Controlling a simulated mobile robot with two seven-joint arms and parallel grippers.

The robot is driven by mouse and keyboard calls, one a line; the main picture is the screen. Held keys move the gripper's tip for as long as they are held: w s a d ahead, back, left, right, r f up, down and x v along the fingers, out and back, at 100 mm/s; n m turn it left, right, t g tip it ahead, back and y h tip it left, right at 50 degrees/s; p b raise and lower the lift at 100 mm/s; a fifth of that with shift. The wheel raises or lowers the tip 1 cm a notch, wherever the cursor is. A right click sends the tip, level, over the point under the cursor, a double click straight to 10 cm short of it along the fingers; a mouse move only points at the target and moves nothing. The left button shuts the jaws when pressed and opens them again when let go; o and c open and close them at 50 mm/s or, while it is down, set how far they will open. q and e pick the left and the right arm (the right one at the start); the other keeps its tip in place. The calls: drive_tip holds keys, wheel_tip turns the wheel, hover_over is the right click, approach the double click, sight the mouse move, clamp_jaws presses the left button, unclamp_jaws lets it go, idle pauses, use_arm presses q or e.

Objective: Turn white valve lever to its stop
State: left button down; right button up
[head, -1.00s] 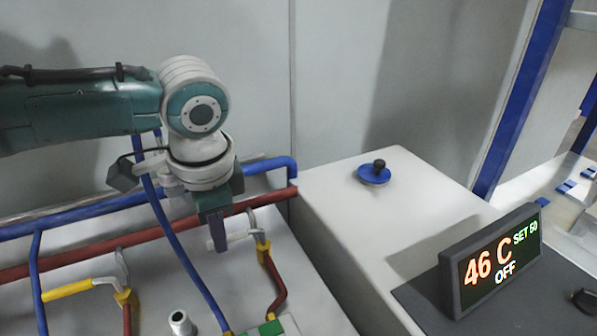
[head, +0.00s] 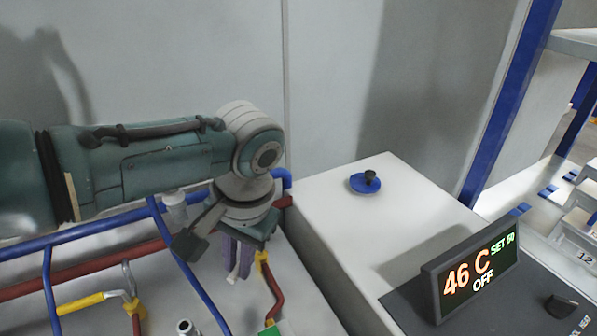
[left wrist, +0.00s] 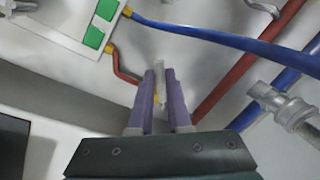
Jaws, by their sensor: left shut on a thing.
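My left gripper (head: 237,272) points down over the pipework in the head view. Its purple fingers are shut on the white valve lever (head: 233,278). In the left wrist view the gripper (left wrist: 161,82) has the pale lever (left wrist: 160,76) between its two fingers. The lever's valve has a yellow fitting (head: 262,260) on a red pipe, just right of the fingers. The fingers and wrist hide much of the lever and valve body, so its exact angle is hard to tell. My right gripper is in neither view.
A yellow-handled valve (head: 82,303) stands at lower left. Blue hoses (head: 185,262) and a red pipe (head: 82,268) run around my arm.

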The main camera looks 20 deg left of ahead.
use_arm(q)
drive_tip(key=d+n, duration=0.2)
drive_tip(key=shift+w+n+g+b, duration=0.15)
drive_tip(key=shift+n+g+b, duration=0.15)
drive_tip(key=shift+n+b, duration=0.1)
drive_tip(key=shift+w+d+f+n+b, duration=0.2)
drive_tip(key=shift+d+n+b, duration=0.2)
drive_tip(key=shift+n, duration=0.5)
drive_tip(key=shift+w+d+n+g+b, duration=0.35)
drive_tip(key=shift+d+n+b, duration=0.2)
drive_tip(key=shift+n+b, duration=0.6)
drive_tip(key=shift+w+d+r+n+h+b, duration=0.15)
drive_tip(key=shift+w+d+n+b, duration=0.15)
drive_tip(key=shift+n+b, duration=0.35)
drive_tip(key=shift+w+d+n+h+b, duration=0.15)
drive_tip(key=shift+w+n+b, duration=0.25)
drive_tip(key=shift+n, duration=0.3)
